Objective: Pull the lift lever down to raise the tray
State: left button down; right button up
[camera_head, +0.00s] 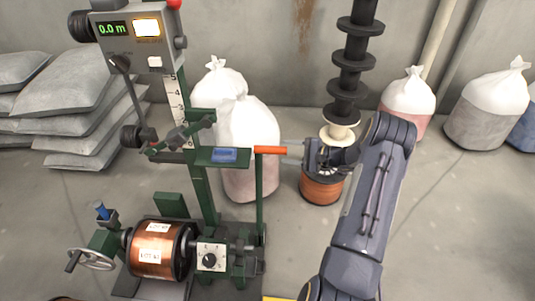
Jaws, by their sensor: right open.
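A horizontal orange-red handle (270,150) sits on top of a thin upright green bar at the right side of the green machine; it looks like the lift lever. My right gripper (290,151) is at the right end of this handle, its fingers pointing left. It is open and its jaws look empty; I cannot tell whether a finger touches the handle. A flat green plate (205,157) with a blue pad is left of the handle; I cannot tell whether this is the tray. My left gripper is not in view.
A copper spool (155,252) is mounted low on the machine beside a handwheel (92,260). A display box (140,38) reads 0.0 m. Sacks (250,140) stand behind. The floor at front right is clear.

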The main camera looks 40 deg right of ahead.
aim_at(275, 150)
jog(key=x, duration=0.6)
jog(key=shift+b, duration=0.4)
jog(key=shift+s, duration=0.1)
grip_shut()
